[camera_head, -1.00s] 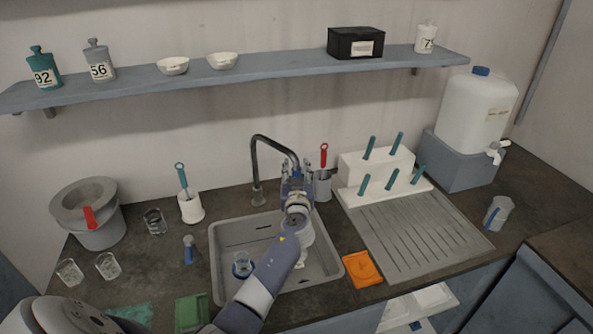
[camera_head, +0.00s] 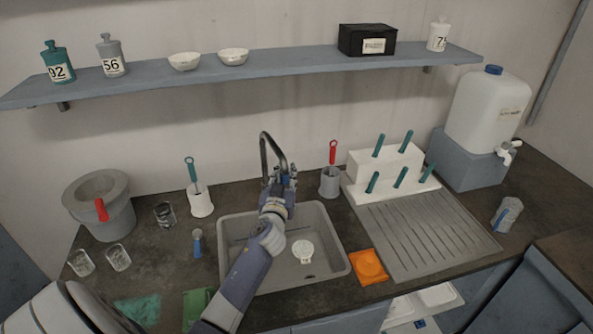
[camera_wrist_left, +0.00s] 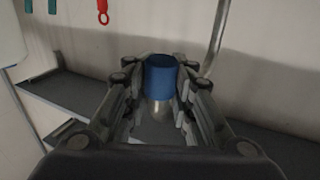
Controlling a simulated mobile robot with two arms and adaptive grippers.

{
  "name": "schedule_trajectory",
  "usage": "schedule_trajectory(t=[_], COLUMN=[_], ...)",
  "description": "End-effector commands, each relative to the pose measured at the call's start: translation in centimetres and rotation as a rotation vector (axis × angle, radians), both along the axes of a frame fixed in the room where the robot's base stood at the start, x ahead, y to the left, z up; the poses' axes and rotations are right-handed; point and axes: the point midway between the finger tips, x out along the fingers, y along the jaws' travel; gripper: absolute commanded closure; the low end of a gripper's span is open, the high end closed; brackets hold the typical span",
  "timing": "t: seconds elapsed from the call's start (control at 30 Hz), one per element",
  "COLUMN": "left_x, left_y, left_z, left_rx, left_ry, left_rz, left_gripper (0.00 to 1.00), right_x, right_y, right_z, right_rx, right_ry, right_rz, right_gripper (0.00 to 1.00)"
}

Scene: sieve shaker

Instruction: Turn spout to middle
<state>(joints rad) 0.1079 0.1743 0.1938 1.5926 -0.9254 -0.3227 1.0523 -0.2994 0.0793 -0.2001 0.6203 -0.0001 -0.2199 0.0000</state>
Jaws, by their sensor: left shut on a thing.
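The spout (camera_head: 274,141) is a dark curved tap pipe behind the sink (camera_head: 337,245). Its arch now comes forward over the sink's back edge, left of the sink's centre line in the picture. My left gripper (camera_head: 279,180) is at the spout's outlet end. In the left wrist view its fingers (camera_wrist_left: 160,95) are on both sides of a blue cylindrical sleeve (camera_wrist_left: 160,76) with metal below it, and they are shut on it. The pipe rises at the right there. The gripper and arm hide the outlet and part of the sink in the head view. My right gripper is not in view.
A white drain piece (camera_head: 303,250) lies in the sink. A grey cup with a red-handled tool (camera_head: 331,165) stands close right of the gripper. A white holder with a teal-handled tool (camera_head: 200,203) stands left. A draining board (camera_head: 430,237) and an orange cloth (camera_head: 368,266) are at the right.

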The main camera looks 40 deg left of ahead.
Motion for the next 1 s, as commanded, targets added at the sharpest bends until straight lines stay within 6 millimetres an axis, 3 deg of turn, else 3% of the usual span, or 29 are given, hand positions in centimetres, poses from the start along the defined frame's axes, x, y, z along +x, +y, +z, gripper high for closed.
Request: schedule_trajectory(t=[0.3,0.87,0.9,1.0], left_x=[-2.5,-3.1,-3.1,-3.1], left_y=[1.4,1.7,1.7,1.8], left_z=[-0.4,-0.8,-0.9,-0.7], left_rx=[-0.005,-0.009,-0.009,-0.008], left_ry=[0.006,0.012,0.012,0.011], left_rz=[-0.002,-0.004,-0.004,-0.003], left_gripper=[1.0,1.0,0.73,0.56], right_x=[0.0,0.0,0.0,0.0], right_y=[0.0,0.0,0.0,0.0], right_z=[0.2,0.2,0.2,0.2], right_rx=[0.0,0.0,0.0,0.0], right_ry=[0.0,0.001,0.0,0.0], right_rz=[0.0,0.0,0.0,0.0], right_gripper=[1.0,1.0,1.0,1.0])
